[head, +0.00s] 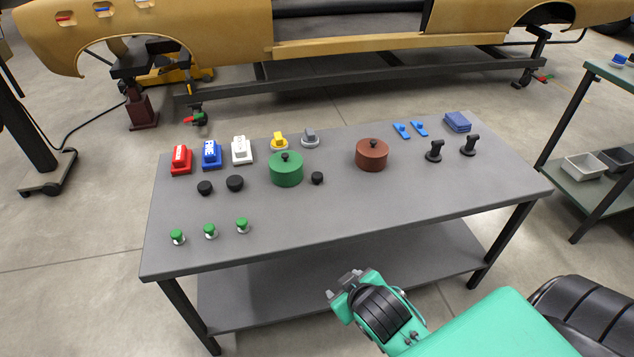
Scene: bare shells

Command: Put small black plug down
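Three black round knob-like pieces stand on the grey table (420,195). Two larger black pieces, one (205,188) beside the other (235,183), are left of that pot. My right gripper (343,284) is low in front of the table's front edge, apart from all the pieces. Its fingertips are small and seen from behind, so I cannot tell whether it is open or holds anything. My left gripper is out of view.
A red block (181,160), a blue block (211,155) and a white block (241,150) stand at the back left. A brown pot (372,154) stands right of centre. Several green-topped buttons (210,231) sit at the front left. The table's front middle and right are clear.

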